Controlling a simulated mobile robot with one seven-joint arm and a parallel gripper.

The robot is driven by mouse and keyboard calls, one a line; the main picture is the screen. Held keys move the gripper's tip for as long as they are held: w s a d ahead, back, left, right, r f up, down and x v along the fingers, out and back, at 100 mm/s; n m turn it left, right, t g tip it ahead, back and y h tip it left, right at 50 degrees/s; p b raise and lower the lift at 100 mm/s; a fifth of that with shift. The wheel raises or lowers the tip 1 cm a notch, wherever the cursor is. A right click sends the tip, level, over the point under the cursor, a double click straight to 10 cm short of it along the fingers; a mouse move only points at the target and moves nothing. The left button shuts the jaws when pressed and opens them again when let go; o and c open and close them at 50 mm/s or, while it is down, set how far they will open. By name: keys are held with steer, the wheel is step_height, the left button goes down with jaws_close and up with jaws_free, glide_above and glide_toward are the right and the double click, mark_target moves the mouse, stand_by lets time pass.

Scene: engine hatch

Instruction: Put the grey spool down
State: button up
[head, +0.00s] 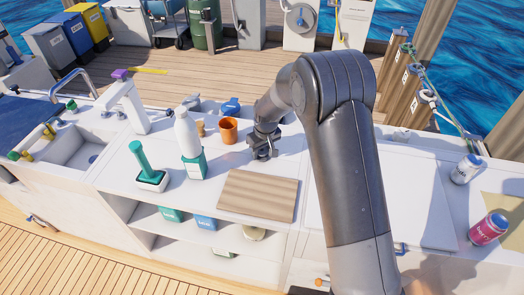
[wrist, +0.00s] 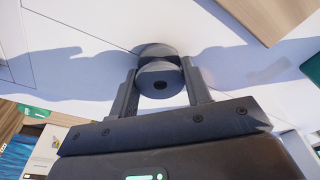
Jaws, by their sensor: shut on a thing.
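The grey spool (wrist: 160,78) is between the two fingers of my gripper (wrist: 160,68) in the wrist view, with its round end and dark centre hole facing the camera. My gripper is shut on it. In the head view my gripper (head: 262,150) is low over the white counter (head: 222,178), just behind the wooden board and right of the orange mug. The spool is hard to make out there among the dark fingers. I cannot tell whether it touches the counter.
The wooden board (head: 257,194) lies in front of my gripper. The orange mug (head: 228,130), white-and-green bottle (head: 188,145) and green-handled brush (head: 146,168) stand to the left.

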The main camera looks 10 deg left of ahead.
mark_target(265, 153)
steer(key=shift+f, duration=0.2)
steer(key=o, duration=1)
steer(key=shift+r, duration=0.15)
steer(key=r, duration=0.4)
steer(key=s+d+r, duration=0.1)
steer(key=r, duration=0.7)
steer(key=shift+s+d, duration=0.15)
steer(key=shift+d, duration=0.05)
